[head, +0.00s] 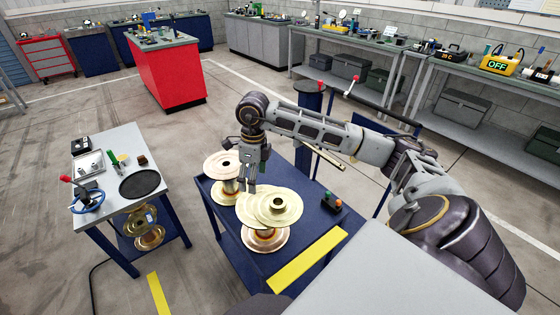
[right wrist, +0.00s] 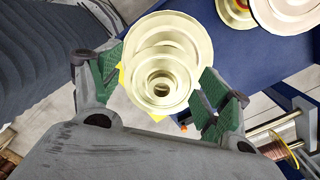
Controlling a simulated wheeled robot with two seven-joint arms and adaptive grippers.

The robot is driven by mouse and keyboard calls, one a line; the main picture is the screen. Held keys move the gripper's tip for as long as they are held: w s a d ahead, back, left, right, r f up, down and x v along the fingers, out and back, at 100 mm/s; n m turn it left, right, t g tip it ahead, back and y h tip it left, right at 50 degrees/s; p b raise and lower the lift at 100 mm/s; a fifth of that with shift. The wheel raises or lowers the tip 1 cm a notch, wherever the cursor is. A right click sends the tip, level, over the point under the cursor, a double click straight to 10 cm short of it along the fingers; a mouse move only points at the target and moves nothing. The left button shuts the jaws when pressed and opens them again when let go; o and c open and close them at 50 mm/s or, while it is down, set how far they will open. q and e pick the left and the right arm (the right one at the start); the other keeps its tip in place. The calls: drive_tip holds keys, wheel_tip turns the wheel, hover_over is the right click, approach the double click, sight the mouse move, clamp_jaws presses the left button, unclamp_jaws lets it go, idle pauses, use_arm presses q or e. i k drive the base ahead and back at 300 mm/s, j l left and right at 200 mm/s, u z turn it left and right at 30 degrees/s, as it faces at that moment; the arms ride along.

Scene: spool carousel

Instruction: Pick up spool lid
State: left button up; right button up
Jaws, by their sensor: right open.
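A pale gold spool lid (head: 293,207) with a raised round hub lies on top of overlapping gold discs, above a copper-rimmed spool flange (head: 264,240) on the blue table. It also shows in the right wrist view (right wrist: 182,58), where the overlapping discs are hard to tell apart. My right gripper (head: 250,183) hangs over the back edge of these discs. In the right wrist view my right gripper (right wrist: 168,92) is open, its green-padded fingers apart on either side of the discs; contact cannot be told. My left gripper is not in view.
Another spool (head: 222,166) stands at the back left of the blue table (head: 308,238). A small button box (head: 331,202) and a yellow strip (head: 308,262) lie to the right and front. A grey side table (head: 118,160) with tools stands at left, with floor between.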

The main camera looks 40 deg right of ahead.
sight(270, 215)
drive_tip(key=i+j+z, duration=0.3)
drive_tip(key=j+z, duration=0.3)
drive_tip(key=i+j+z, duration=0.15)
drive_tip(key=j+z, duration=0.15)
drive_tip(key=i+j+z, duration=0.1)
drive_tip(key=j+z, duration=0.5)
drive_tip(key=j, duration=0.15)
